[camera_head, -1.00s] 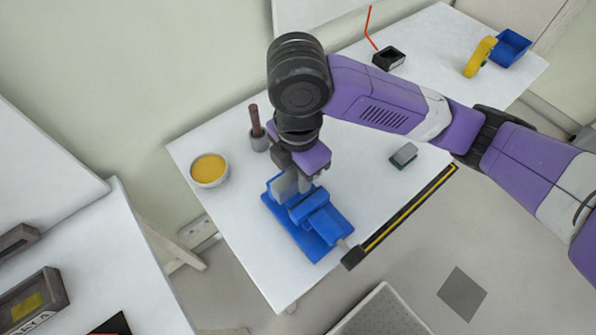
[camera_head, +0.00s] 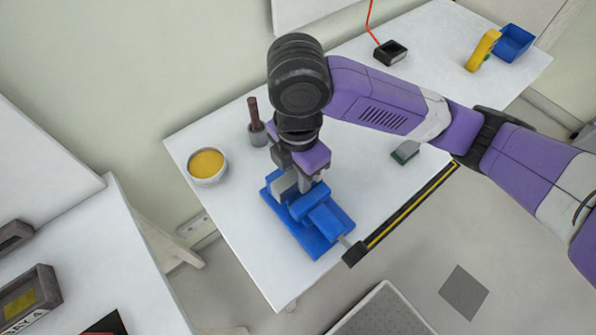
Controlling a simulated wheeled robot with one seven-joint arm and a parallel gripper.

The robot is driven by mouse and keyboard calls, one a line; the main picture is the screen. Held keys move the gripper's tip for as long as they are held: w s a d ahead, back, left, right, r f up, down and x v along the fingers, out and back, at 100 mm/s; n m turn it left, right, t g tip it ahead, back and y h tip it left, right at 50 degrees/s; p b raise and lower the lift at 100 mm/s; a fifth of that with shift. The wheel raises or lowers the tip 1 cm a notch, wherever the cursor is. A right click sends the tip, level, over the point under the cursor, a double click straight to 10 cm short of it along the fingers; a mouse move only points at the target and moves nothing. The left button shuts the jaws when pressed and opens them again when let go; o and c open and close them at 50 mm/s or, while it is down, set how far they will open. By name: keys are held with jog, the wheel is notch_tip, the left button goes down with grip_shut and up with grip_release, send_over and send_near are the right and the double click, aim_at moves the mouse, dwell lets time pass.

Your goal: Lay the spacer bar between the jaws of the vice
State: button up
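The blue vice (camera_head: 322,218) sits near the front edge of the white table, its screw end toward the lower right. My gripper (camera_head: 302,184) points down at the vice's upper-left end, right over or at the jaws. A light grey block-like piece (camera_head: 284,183) shows beside the fingers at the jaws; I cannot tell whether it is the spacer bar or part of the vice. My wrist and the vice hide most of the fingertips and the gap between the jaws. Whether the fingers hold anything is not visible.
A bowl with yellow-orange content (camera_head: 207,166) and a grey cup with a dark red handle (camera_head: 257,132) stand left of my wrist. A grey-green block (camera_head: 405,152) lies at the right. A black-and-yellow strip (camera_head: 412,213) runs along the table's right edge.

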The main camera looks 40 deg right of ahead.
jog(key=o, duration=0.4)
jog(key=shift+o, duration=0.2)
notch_tip(320, 180, up, 8)
jog(key=shift+f+p, duration=0.1)
jog(key=shift+p, duration=0.3)
